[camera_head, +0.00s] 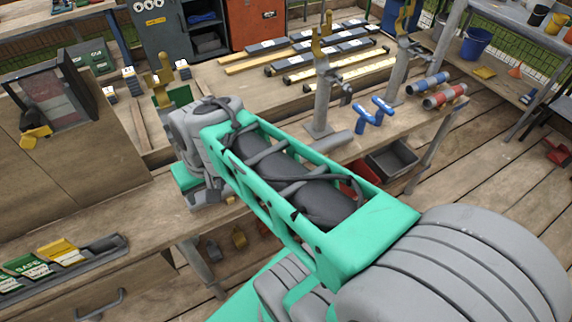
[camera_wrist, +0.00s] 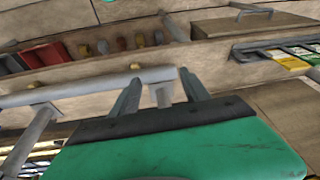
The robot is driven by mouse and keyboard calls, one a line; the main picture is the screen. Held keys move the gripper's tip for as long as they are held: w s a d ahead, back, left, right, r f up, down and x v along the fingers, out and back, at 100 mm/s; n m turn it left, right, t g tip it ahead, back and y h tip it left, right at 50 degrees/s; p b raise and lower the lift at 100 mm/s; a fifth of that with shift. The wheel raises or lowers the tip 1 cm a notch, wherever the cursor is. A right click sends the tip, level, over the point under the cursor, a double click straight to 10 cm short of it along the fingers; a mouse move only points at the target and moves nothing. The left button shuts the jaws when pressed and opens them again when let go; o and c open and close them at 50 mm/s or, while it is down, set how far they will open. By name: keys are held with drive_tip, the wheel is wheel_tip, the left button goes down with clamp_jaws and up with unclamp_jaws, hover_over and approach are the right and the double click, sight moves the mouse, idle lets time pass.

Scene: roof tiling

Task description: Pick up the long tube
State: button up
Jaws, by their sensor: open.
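A long grey tube (camera_head: 333,141) lies on the wooden workbench, its right end showing beside a grey post. My arm hides the rest in the head view. What looks like the same tube (camera_wrist: 75,90) crosses the left half of the wrist view, its right end close to my fingertips. My gripper (camera_wrist: 160,78) is open, its two grey fingers spread. The fingertips appear near that tube end; I cannot tell whether they touch it. In the head view my arm mostly covers the gripper.
Grey posts with yellow tops (camera_head: 320,90) stand on the bench. A tray of packs (camera_head: 110,244) is at left. Red bins (camera_wrist: 45,55) sit under the bench.

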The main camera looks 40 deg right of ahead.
drive_tip(key=shift+o, duration=1.3)
drive_tip(key=w+d+f+m+y, duration=0.1)
drive_tip(key=w+d+f+m, duration=0.2)
drive_tip(key=d+m, duration=0.3)
drive_tip(key=d+f, duration=0.1)
drive_tip(key=d, duration=0.1)
drive_tip(key=shift+w+d, duration=0.15)
drive_tip(key=shift+d, duration=0.15)
drive_tip(key=s+d+f+m+t+y, duration=0.1)
drive_tip(key=d+f+m, duration=0.1)
drive_tip(key=d+m, duration=0.3)
drive_tip(key=s+d+f+m+t+b, duration=0.1)
drive_tip(key=s+d+f+m, duration=0.15)
drive_tip(key=d, duration=0.45)
drive_tip(key=d+f+m+t+y, duration=0.1)
drive_tip(key=d+f+m, duration=0.2)
drive_tip(key=d+m, duration=0.25)
drive_tip(key=shift+n, duration=0.4)
drive_tip(key=x, duration=0.6)
drive_tip(key=shift+w+d+f, duration=0.1)
drive_tip(key=shift+w+d, duration=0.2)
clamp_jaws()
